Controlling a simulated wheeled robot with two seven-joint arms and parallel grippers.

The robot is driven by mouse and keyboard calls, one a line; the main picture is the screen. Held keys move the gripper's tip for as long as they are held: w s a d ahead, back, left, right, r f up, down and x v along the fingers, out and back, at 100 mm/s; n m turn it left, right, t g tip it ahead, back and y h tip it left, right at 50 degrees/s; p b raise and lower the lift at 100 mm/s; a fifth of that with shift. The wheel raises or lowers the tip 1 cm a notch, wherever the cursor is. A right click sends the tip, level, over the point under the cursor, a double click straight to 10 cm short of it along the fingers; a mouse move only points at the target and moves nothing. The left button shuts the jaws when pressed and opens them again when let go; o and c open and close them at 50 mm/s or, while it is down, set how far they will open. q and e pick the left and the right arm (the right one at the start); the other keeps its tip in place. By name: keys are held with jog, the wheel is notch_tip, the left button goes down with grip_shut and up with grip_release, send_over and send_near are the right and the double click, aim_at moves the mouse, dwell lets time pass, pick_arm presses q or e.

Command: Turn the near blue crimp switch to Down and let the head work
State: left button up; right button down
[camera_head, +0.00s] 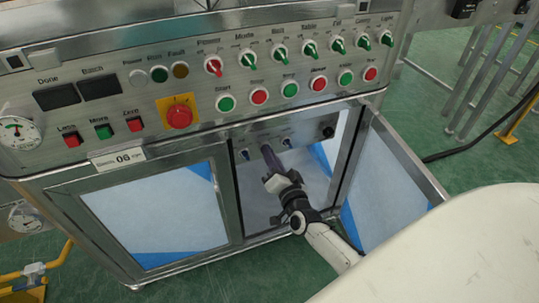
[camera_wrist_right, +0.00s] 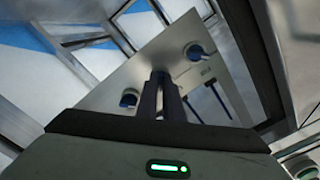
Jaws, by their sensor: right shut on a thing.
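The inner control panel (camera_head: 310,131) stands in the open bay of the machine and carries a row of small switches. A blue switch (camera_head: 245,155) shows left of my right gripper (camera_head: 266,150), and another blue switch (camera_head: 287,142) shows to its right. In the right wrist view, these blue knobs (camera_wrist_right: 128,98) (camera_wrist_right: 194,51) flank the fingers (camera_wrist_right: 160,80). My right gripper is shut at the panel face between them, on a switch that its fingers hide. I cannot read that switch's setting. My left gripper is out of view.
A metal-framed door (camera_head: 385,185) stands open right of the bay. A closed window door (camera_head: 155,215) is to the left. Above is the main panel with a red emergency knob (camera_head: 180,115), several push buttons and green selector knobs. Two dark slots (camera_wrist_right: 205,100) show near my fingers.

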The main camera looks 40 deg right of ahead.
dwell(0.3)
jog(key=c, duration=1.9)
grip_release()
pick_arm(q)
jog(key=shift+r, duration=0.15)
pick_arm(e)
jog(key=shift+s, duration=0.1)
